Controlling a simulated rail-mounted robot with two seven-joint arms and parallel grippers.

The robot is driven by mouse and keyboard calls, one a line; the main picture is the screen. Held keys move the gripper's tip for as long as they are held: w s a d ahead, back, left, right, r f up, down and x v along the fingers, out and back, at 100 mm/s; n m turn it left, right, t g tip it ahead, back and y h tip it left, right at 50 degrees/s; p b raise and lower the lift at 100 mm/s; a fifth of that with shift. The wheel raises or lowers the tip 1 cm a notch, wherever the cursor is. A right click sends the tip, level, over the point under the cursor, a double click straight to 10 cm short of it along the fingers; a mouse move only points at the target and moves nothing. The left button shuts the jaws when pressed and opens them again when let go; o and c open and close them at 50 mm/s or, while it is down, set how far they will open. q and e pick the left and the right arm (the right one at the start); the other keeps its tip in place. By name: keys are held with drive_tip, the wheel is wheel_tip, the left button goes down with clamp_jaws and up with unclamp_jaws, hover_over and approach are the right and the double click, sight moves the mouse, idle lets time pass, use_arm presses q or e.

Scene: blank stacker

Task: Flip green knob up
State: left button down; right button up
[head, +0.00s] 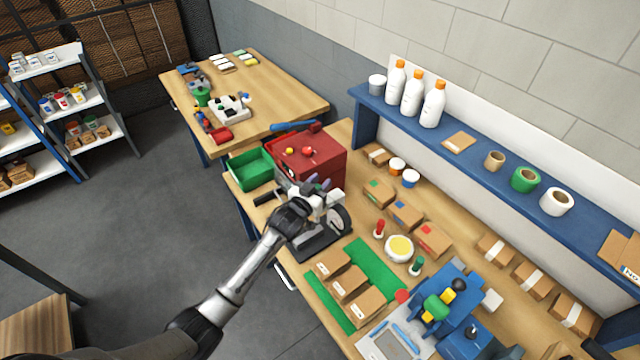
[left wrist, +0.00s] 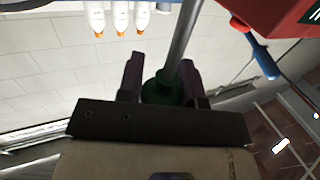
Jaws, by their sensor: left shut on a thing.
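The green knob (left wrist: 160,90) sits on the end of a grey rod (left wrist: 183,42) in the left wrist view. My left gripper (left wrist: 160,78) is shut on it, with one dark finger on each side. In the head view my left gripper (head: 318,186) is at the front of the red machine (head: 322,158), above a dark base. The green knob cannot be made out there. My right gripper is not in view.
The red machine has a blue handle (head: 290,126) on top. A green bin (head: 251,168) is at its left. Cartons (head: 350,285) and a blue fixture (head: 455,312) stand on the bench to the right. A blue shelf (head: 470,155) runs behind.

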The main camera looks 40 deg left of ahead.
use_arm(q)
drive_tip(key=shift+r, duration=0.35)
drive_tip(key=c, duration=0.8)
unclamp_jaws()
drive_tip(key=shift+f, duration=0.1)
drive_tip(key=shift+s, duration=0.1)
drive_tip(key=shift+s, duration=0.2)
drive_tip(key=shift+s+d+b, duration=0.2)
drive_tip(key=shift+s+d, duration=0.1)
drive_tip(key=shift+s, duration=1.9)
drive_tip(key=shift+s+d+b, duration=0.25)
drive_tip(key=shift+s, duration=1.95)
drive_tip(key=shift+s+d+b, duration=0.2)
drive_tip(key=shift+s+d, duration=0.1)
drive_tip(key=shift+s, duration=1.9)
